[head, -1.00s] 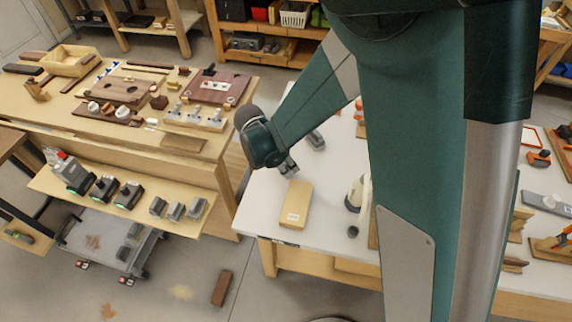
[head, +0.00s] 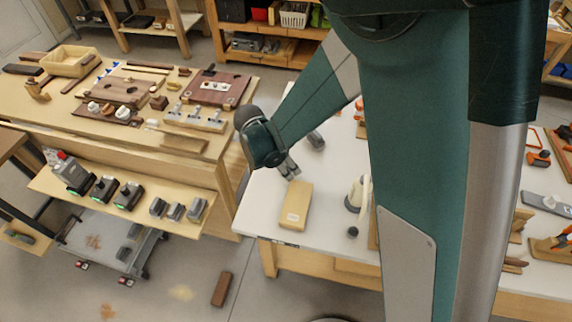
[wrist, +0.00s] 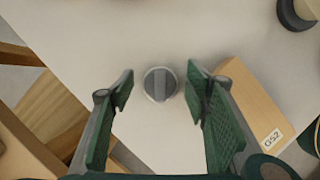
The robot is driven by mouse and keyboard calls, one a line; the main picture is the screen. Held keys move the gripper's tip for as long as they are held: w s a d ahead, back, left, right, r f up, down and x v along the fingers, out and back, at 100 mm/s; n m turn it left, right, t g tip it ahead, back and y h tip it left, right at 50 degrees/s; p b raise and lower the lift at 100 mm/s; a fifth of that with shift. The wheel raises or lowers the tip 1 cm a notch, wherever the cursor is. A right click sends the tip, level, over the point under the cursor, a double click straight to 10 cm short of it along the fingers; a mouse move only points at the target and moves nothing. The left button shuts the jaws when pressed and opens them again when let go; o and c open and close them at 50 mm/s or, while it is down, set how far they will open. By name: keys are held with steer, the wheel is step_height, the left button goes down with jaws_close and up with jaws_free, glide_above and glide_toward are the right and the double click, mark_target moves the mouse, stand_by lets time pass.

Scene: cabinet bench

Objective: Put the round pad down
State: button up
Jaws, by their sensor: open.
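The round pad (wrist: 160,84) is a small grey disc with a raised bar across its middle. In the wrist view it lies on the white bench top (wrist: 150,35) between my two fingers, with a clear gap on each side. My gripper (wrist: 160,72) is open and holds nothing. In the head view my gripper (head: 293,171) is low over the bench's left part, just behind a cardboard box. I cannot make out the pad in the head view.
The cardboard box (head: 296,206) stands close beside my gripper; it also shows close to the right finger in the wrist view (wrist: 250,100). A white item with a dark base (head: 355,194) stands to its right. The bench's left edge is near.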

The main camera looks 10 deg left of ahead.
steer(key=p+v, duration=0.2)
steer(key=v, duration=0.9)
steer(key=shift+r, duration=0.35)
steer(key=shift+s+a, duration=0.1)
stand_by(0.4)
steer(key=s+d+r+m+y, duration=0.1)
steer(key=d+r+m, duration=0.55)
steer(key=d, duration=0.45)
steer(key=d+r+m+y, duration=0.1)
steer(key=d+r+m, duration=0.5)
steer(key=d, duration=0.5)
steer(key=s+d+r+m+t, duration=0.2)
steer(key=s+d+m, duration=0.4)
steer(key=d, duration=0.3)
steer(key=s+d+r+m+t+y, duration=0.1)
steer(key=s+d+r+m+t, duration=0.1)
steer(key=s+d+r+m, duration=0.2)
steer(key=shift+s+d+m, duration=1.5)
steer(key=shift+d+m, duration=0.75)
steer(key=shift+d, duration=0.85)
steer(key=shift+r, duration=0.1)
